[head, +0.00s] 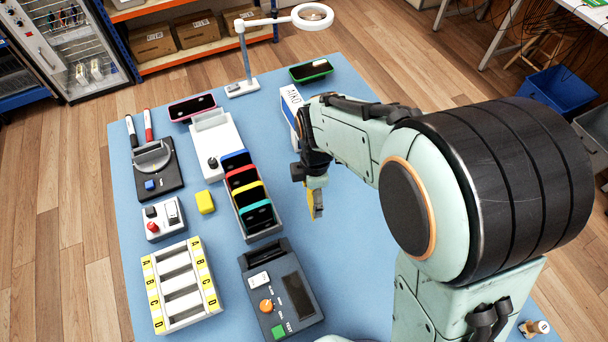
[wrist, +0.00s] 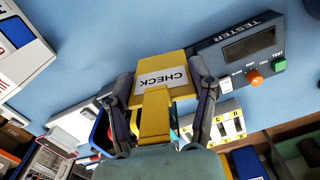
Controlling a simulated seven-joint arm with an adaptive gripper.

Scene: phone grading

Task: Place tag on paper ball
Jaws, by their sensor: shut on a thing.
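My gripper (head: 315,190) is shut on a yellow tag (head: 318,208) and holds it above the blue mat, right of the phone rack. In the wrist view the tag (wrist: 161,80) is between the two fingers, with a white label reading CHECK. I cannot make out a paper ball in either view; my arm hides part of the right side of the mat. A small whitish spot shows on the green-edged phone (head: 311,71) at the back, too small to identify.
A rack of coloured phones (head: 270,231), a tester (head: 281,290), a white A-B-C-D tray (head: 181,287) and a yellow block (head: 205,202) stand on the blue mat (head: 225,290). A magnifier lamp (head: 246,60) stands at the back.

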